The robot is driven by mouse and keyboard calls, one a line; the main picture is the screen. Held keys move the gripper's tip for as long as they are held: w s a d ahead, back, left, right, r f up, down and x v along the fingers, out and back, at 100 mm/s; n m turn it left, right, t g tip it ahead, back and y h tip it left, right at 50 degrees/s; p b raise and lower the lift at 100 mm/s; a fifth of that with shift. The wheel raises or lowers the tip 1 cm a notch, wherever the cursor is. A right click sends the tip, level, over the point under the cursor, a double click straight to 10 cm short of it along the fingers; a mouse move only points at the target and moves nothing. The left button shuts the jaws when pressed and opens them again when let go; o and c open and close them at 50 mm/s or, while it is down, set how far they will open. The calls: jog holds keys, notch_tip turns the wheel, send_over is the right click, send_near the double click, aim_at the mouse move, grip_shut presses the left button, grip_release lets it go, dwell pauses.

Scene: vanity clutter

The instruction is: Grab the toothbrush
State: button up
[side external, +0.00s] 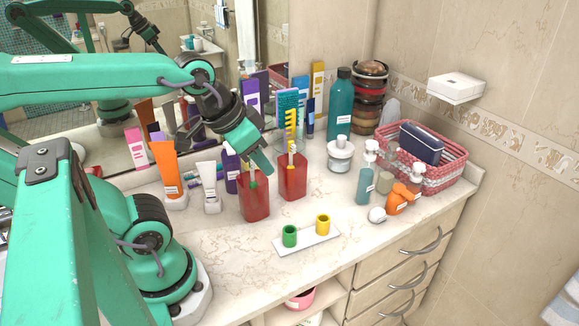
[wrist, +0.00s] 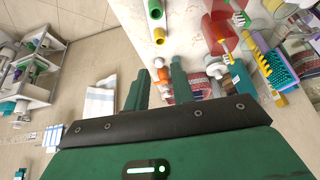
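Two toothbrushes stand in two red cups on the counter. In the side view, the left red cup (side external: 254,203) holds a toothbrush (side external: 253,180) with some green on it, partly hidden by my gripper. The right red cup (side external: 293,181) holds a toothbrush (side external: 291,158) with yellow on it. My gripper (side external: 262,160) is just above the left cup in that picture; I cannot tell whether it touches the brush. In the wrist view, my gripper (wrist: 159,84) has its two fingers apart with nothing held between them. A red cup (wrist: 216,30) lies right of the fingers there.
A white holder (side external: 308,240) with green and yellow cups stands in front. An orange tube (side external: 165,168) and white tube (side external: 210,185) stand left. Bottles and a woven basket (side external: 450,158) are right. The front counter is mostly clear.

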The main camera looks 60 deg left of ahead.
jog(key=w+a+m, duration=0.1)
jog(key=a+m, duration=0.1)
jog(key=m, duration=0.1)
jog(key=m+g, duration=0.6)
jog(key=m, duration=0.9)
send_over(253, 181)
jog(key=shift+w+a+f, duration=0.1)
jog(key=shift+w+f, duration=0.05)
jog(key=shift+f, duration=3.05)
jog(key=shift+f, duration=0.1)
jog(key=shift+f, duration=1.2)
jog(key=shift+f, duration=0.1)
jog(key=shift+a+f, duration=0.1)
jog(key=shift+f, duration=2.4)
